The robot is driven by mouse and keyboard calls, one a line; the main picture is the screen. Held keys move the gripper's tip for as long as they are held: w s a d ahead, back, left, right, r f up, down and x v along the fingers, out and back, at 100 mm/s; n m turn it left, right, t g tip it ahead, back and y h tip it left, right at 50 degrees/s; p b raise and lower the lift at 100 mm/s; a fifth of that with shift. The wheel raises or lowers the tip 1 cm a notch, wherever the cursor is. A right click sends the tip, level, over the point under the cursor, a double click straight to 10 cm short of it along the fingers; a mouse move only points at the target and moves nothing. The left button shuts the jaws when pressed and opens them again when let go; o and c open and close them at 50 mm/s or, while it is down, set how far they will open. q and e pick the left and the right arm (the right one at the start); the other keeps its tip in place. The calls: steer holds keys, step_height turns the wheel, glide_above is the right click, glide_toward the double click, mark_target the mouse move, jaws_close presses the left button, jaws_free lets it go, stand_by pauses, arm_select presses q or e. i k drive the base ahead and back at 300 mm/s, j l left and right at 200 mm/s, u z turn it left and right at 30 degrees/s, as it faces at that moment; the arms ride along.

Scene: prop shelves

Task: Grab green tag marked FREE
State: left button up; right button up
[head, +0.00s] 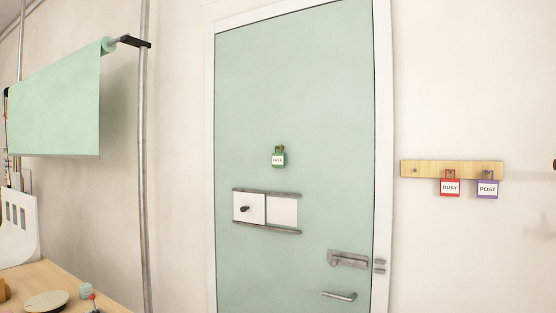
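The green tag marked FREE (278,159) hangs upright from a small hook on the pale green door (300,90), near the middle of the head view. It has a white label with small lettering. It hangs above a sliding panel on the door. Neither of my grippers shows in the head view, and nothing touches the tag.
A wooden rail (452,168) on the wall right of the door holds a red BUSY tag (450,187) and a purple POST tag (487,188). The door has a sliding panel (249,208), a bolt (348,259) and a handle (339,296). A wooden table (62,277) stands lower left.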

mark_target(278, 159)
steer(key=i+j+z, duration=0.3)
steer(key=i+j, duration=0.4)
steer(key=i+j+z, duration=0.3)
steer(key=i+j, duration=0.45)
steer(key=j, duration=0.1)
